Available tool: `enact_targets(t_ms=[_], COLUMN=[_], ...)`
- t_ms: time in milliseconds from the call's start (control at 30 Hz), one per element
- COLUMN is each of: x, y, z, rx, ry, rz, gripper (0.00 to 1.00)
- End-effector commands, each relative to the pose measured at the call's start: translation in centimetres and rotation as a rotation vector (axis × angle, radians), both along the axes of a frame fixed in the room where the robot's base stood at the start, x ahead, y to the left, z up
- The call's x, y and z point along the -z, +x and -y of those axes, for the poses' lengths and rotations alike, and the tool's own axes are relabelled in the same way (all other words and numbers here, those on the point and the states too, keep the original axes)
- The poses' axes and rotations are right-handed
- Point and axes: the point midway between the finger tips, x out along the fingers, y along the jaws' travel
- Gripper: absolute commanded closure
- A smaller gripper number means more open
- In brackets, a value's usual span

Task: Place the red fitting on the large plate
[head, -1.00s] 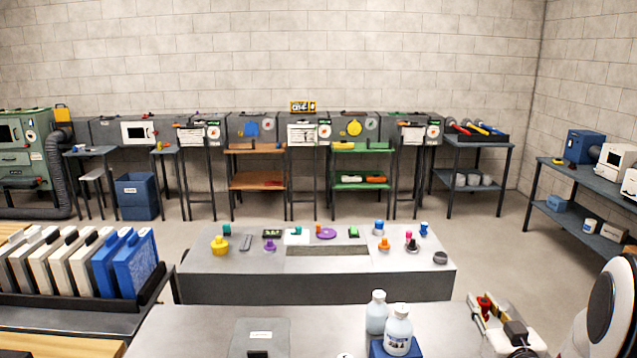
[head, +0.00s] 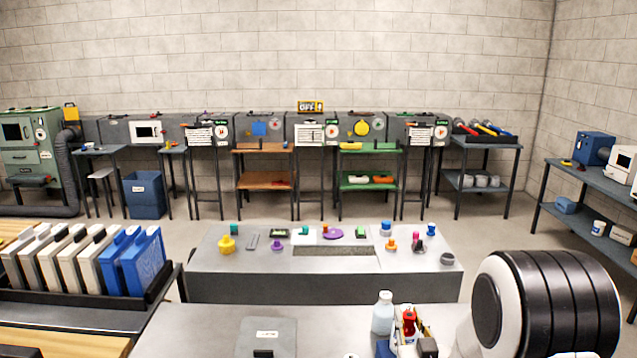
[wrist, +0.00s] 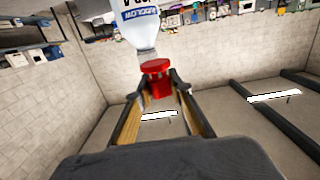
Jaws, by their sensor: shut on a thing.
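The red fitting (head: 409,322) is held upright in my gripper (head: 409,341) at the front right of the near table. In the wrist view the red fitting (wrist: 156,78) sits between the two fingertips of my gripper (wrist: 158,90), which touch its sides. A flat grey plate (head: 268,330) with a white label and a dark block at its front lies on the near table, left of my gripper. I cannot tell whether this is the large plate.
A white bottle (head: 383,314) stands just left of my gripper; a second one is mostly hidden. A blue block (head: 384,349) is partly hidden below. The middle table (head: 230,263) holds several small coloured fittings. A rack of panels (head: 92,303) stands at left.

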Motion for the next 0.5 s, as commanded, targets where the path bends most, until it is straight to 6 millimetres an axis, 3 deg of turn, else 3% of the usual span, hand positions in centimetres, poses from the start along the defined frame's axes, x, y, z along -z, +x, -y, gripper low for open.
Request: enact_targets(t_ms=[200, 500], x=[0.4, 0.5], y=[-0.5, -0.6], z=[-2.0, -2.4], rx=[-0.003, -0.002], ry=[0.0, 0.0], rz=[0.001, 0.001], gripper=[1.0, 1.0])
